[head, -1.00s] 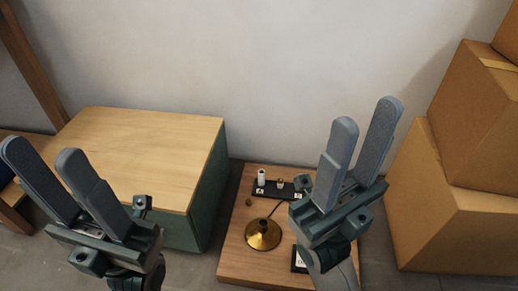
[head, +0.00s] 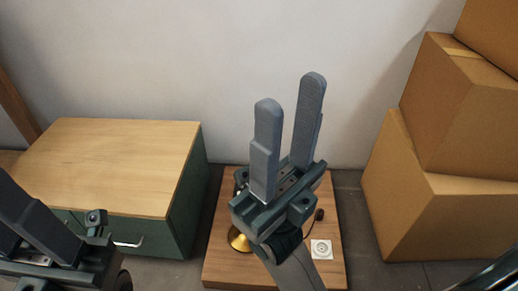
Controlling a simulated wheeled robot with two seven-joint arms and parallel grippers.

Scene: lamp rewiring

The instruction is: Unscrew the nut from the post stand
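A low wooden board (head: 227,272) lies on the floor in the middle. The round brass base (head: 237,241) on its left side, which looks like the foot of the post stand, is mostly hidden behind my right gripper. I cannot make out the nut or the post. My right gripper (head: 290,90) is open and empty, its fingers pointing up in front of the wall, between the camera and the board. My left gripper (head: 14,212) is at the lower left, cut off by the picture edge; its fingers look apart with nothing seen between them.
A white square socket-like piece (head: 321,250) and a small dark piece (head: 319,214) lie on the board's right side. A green cabinet with a wooden top (head: 120,160) stands left of the board. Cardboard boxes (head: 440,210) are stacked at the right.

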